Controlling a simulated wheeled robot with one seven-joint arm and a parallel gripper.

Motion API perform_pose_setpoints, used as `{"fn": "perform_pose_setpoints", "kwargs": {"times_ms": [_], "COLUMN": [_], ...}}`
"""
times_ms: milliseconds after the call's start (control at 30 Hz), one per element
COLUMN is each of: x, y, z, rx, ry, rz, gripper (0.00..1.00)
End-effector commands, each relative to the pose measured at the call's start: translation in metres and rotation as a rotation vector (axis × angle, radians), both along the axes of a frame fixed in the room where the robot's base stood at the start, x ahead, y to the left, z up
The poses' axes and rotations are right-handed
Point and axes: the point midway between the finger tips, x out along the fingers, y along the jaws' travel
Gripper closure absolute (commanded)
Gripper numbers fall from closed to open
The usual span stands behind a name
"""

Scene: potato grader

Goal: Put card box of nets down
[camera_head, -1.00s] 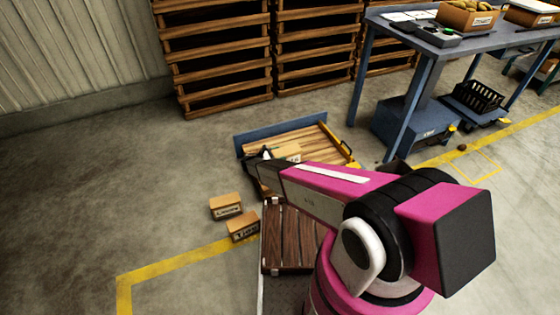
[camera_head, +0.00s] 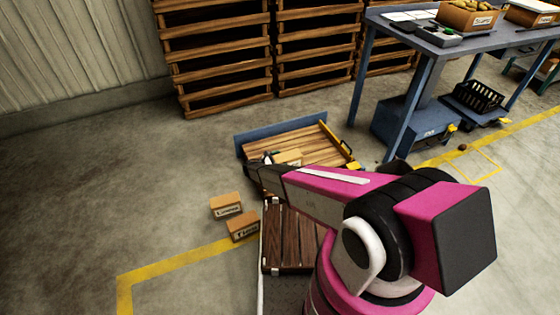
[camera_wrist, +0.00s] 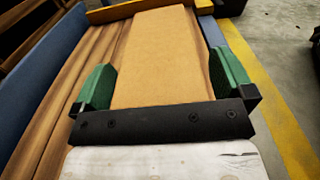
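A brown card box (camera_head: 291,157) is at the wooden deck (camera_head: 320,143) of a low platform with a blue board along its far left side. My gripper (camera_head: 268,164) reaches over the platform's near left part, at the box.
Two small labelled card boxes (camera_head: 227,206) stand on the floor at left. A dark slatted deck (camera_head: 285,238) is beside my arm. Pallet stacks (camera_head: 213,60) stand behind, and a blue workbench (camera_head: 425,38) at right. The floor at far left is clear.

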Motion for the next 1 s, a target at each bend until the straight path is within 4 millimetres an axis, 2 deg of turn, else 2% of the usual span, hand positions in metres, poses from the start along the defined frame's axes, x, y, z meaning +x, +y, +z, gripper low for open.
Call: {"fn": "perform_pose_setpoints", "kwargs": {"times_ms": [267, 433, 733, 1000], "x": [-0.001, -0.010, -0.033, -0.045], "y": [0.002, 0.025, 0.081, 0.107], "z": [0.003, 0.003, 0.003, 0.003], "rx": [0.000, 0.001, 0.000, 0.000], "ry": [0.000, 0.000, 0.000, 0.000], "rz": [0.001, 0.002, 0.003, 0.001], "gripper": [0.00, 0.00, 0.00, 0.00]}}
